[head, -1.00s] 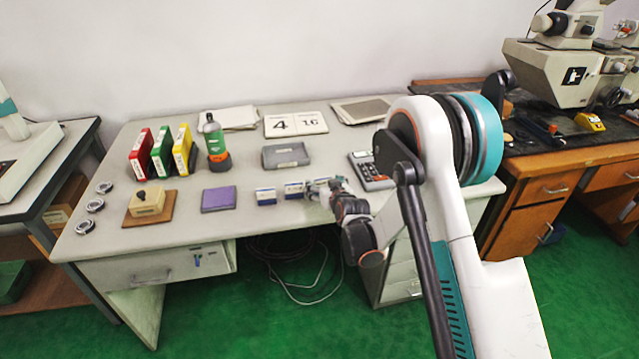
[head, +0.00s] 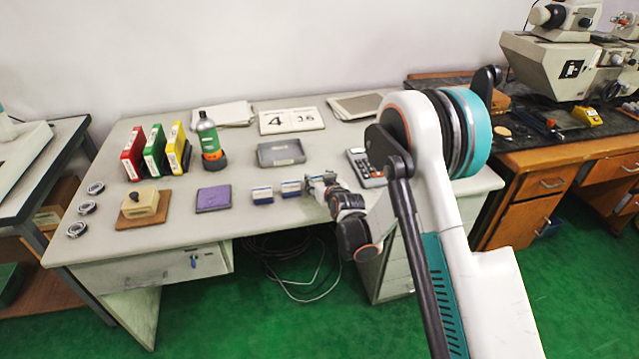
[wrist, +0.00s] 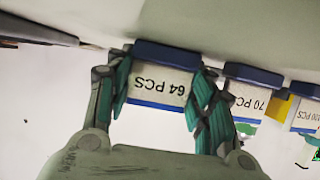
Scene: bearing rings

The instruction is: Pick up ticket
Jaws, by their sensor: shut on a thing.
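A white ticket in a dark blue holder, printed "64 PCS" (wrist: 160,84), shows upside down in the wrist view. My gripper (wrist: 161,103) has one finger on each side of it and is shut on it. In the head view my gripper (head: 320,183) is low over the right part of the grey desk, and the held ticket is mostly hidden by it. A "70 PCS" ticket (wrist: 250,98) and a "100 PCS" ticket (wrist: 305,119) stand in a row beside it. In the head view the two are left of my gripper (head: 290,188) and (head: 262,194).
A calculator (head: 366,168) lies just right of and behind my gripper. A grey tray (head: 281,153) is behind the tickets. A purple pad (head: 213,199) and a stamp on a brown board (head: 145,207) are to the left. The desk's front edge is close.

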